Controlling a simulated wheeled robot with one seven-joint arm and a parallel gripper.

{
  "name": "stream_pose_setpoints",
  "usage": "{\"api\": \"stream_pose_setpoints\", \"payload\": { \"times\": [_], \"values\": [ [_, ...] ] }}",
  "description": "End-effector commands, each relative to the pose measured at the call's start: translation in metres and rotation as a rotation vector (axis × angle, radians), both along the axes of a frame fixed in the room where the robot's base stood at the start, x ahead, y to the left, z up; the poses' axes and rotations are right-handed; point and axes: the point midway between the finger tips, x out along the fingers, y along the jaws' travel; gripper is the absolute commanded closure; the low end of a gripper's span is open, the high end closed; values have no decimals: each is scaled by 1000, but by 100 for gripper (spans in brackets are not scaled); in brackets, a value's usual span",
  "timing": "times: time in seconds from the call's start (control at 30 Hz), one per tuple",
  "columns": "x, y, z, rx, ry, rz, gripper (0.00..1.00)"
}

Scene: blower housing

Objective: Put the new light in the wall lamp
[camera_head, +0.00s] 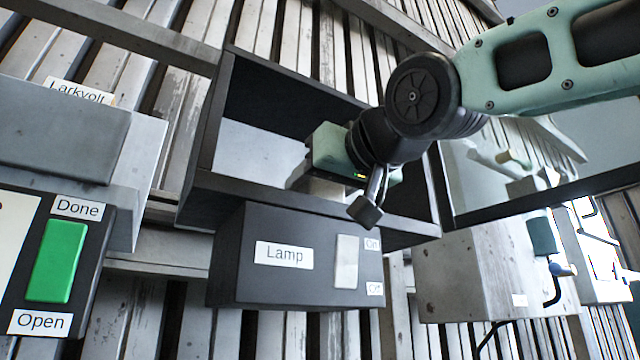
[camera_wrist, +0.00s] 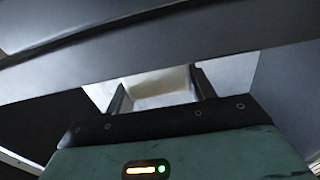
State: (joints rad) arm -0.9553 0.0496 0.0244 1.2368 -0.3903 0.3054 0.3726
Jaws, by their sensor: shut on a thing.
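The wall lamp appears to be the open dark box (camera_head: 207,150) on the slatted wall, with a pale inner back. My gripper (camera_head: 318,184) reaches into this box in the head view. In the wrist view its two dark fingers (camera_wrist: 160,98) are shut on a pale, cream-coloured thing (camera_wrist: 160,82), perhaps the light. Only part of that thing shows, and its far end is hidden. I cannot tell whether it touches the inside of the box. Below the box is a dark switch panel (camera_head: 225,265) labelled Lamp, with a pale rocker switch (camera_head: 346,262) marked On and Off.
A framed glossy panel (camera_head: 470,190) stands open at the box's right and seems to mirror my arm. A grey box (camera_head: 60,140) labelled Larkvolt and a panel with a green button (camera_head: 50,261) are at left. A metal box (camera_head: 470,280) with a cable is lower right.

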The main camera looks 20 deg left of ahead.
Motion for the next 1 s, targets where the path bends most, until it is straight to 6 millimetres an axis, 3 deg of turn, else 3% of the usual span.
{"api": "stream_pose_setpoints", "payload": {
  "times": [0.03, 0.1, 0.5, 1.0],
  "values": [
    [0, 0, -2, 0, 0, 0, 43],
    [0, 0, -1, 0, 0, 0, 24],
    [0, 0, 5, -1, 1, 0, 24],
    [-63, -74, 0, 2, -1, -1, 24]
  ]
}}
